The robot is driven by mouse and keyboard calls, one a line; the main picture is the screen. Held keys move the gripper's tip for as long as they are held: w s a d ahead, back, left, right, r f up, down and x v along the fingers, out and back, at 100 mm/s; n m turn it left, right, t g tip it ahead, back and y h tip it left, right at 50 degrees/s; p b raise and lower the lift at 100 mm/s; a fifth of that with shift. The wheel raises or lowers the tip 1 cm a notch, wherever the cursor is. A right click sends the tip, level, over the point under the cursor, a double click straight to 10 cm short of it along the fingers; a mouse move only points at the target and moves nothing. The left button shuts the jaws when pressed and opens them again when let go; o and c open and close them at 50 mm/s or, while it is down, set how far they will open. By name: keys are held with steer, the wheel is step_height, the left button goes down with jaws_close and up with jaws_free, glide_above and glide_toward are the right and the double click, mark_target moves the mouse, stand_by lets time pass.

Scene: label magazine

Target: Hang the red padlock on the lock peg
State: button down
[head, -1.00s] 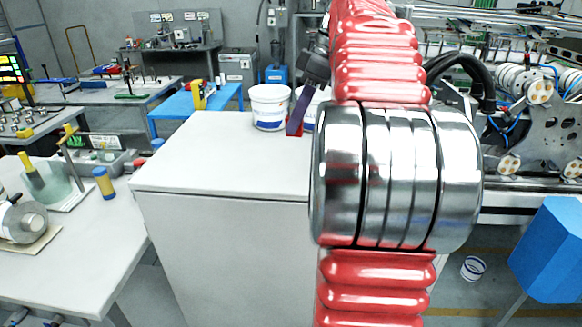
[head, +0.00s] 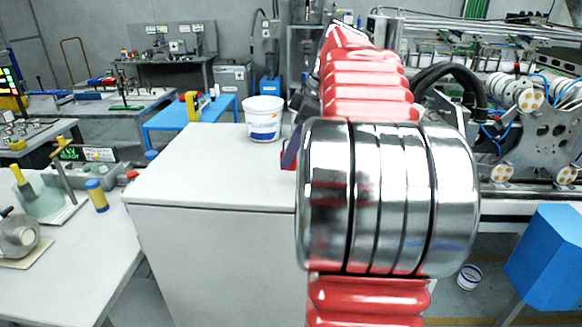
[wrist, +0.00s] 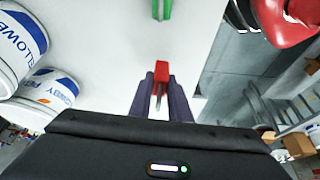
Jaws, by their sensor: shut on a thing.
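The red padlock (wrist: 161,71) is between the purple fingers of my gripper (wrist: 161,86) in the wrist view, with a thin grey shackle on the side towards the wrist. The fingers are shut on it, above a white surface. In the head view my gripper (head: 291,150) shows only as a bit of purple finger, with a sliver of the red padlock (head: 284,159) beside it; my arm hides the rest. A green two-pronged thing (wrist: 161,9) lies ahead at the top of the wrist view; I cannot tell whether it is the lock peg.
A white cabinet (head: 205,195) stands in front of me, its top mostly clear. A white and blue bucket (head: 263,118) stands on it; two buckets show left in the wrist view. A cluttered bench (head: 60,270) is at left, a blue box (head: 545,258) at right.

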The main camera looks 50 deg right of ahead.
mark_target(290, 169)
steer(key=shift+f, duration=1.85)
steer(key=shift+f, duration=0.15)
steer(key=c, duration=1.6)
jaws_free()
steer(key=shift+c, duration=0.2)
steer(key=v, duration=1.3)
steer(key=shift+s+d+r, duration=0.15)
steer(key=shift+d+r, duration=0.05)
steer(key=shift+r, duration=0.1)
